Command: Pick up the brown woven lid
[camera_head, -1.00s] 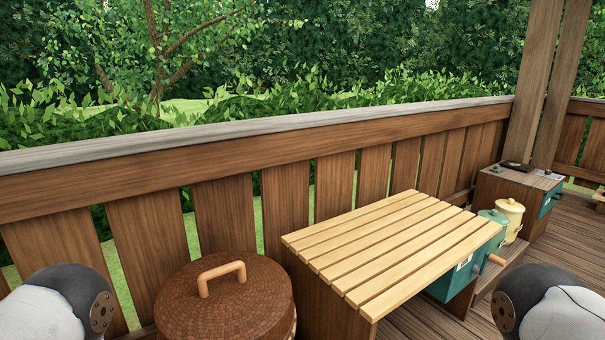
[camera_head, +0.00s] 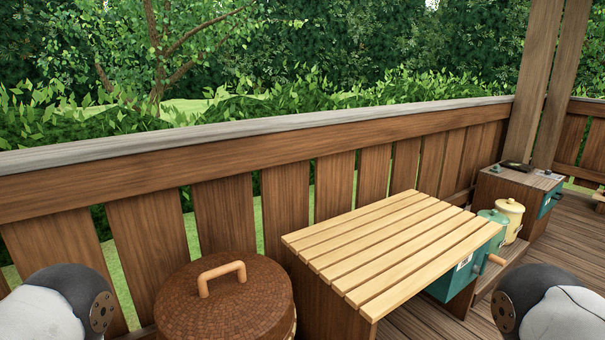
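The brown woven lid (camera_head: 238,305) is round, with a light wooden arched handle (camera_head: 222,273) on top. It sits at the lower left of the middle in the head view, on a round base of which only a pale edge shows at the right. The lower part is cut off by the frame. Parts of my two arms show at the lower left and lower right corners, apart from the lid. Neither gripper is in view.
A slatted wooden table (camera_head: 395,245) stands just right of the lid. A green box with a handle (camera_head: 455,280), a green jar (camera_head: 492,222), a cream jar (camera_head: 510,215) and a wooden cabinet (camera_head: 515,195) are farther right. A wooden railing (camera_head: 285,150) runs behind.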

